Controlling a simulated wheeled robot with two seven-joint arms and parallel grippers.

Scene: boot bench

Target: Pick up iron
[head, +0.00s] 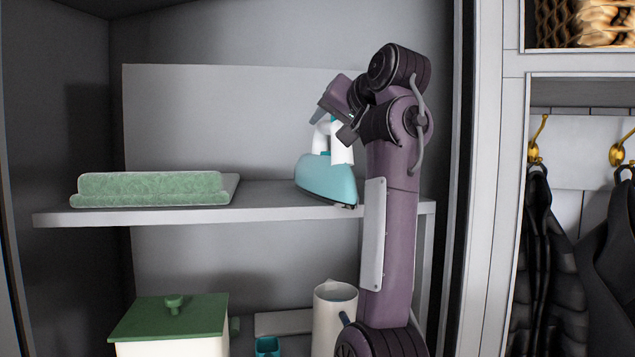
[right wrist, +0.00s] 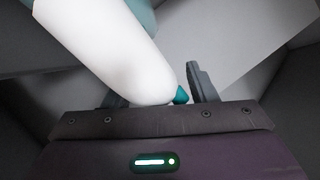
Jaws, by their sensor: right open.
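A teal iron with a white handle (head: 327,180) stands on the upper shelf, at its right part. My right gripper (head: 337,122) is open at the top of the iron's handle, reaching in from above and the right. In the right wrist view the white handle (right wrist: 110,50) fills the space between the open fingers of my right gripper (right wrist: 155,95). A small teal part of the iron (right wrist: 181,95) shows beside one finger. The other finger is mostly hidden behind the handle. I cannot tell whether the fingers touch it. My left gripper is not in view.
Folded green cloth (head: 150,188) lies at the left of the upper shelf (head: 265,198). Below stand a green-lidded box (head: 170,318), a white pitcher (head: 333,315) and a small teal cup (head: 267,346). A cabinet upright (head: 487,180) is right of my arm; dark coats (head: 545,260) hang beyond.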

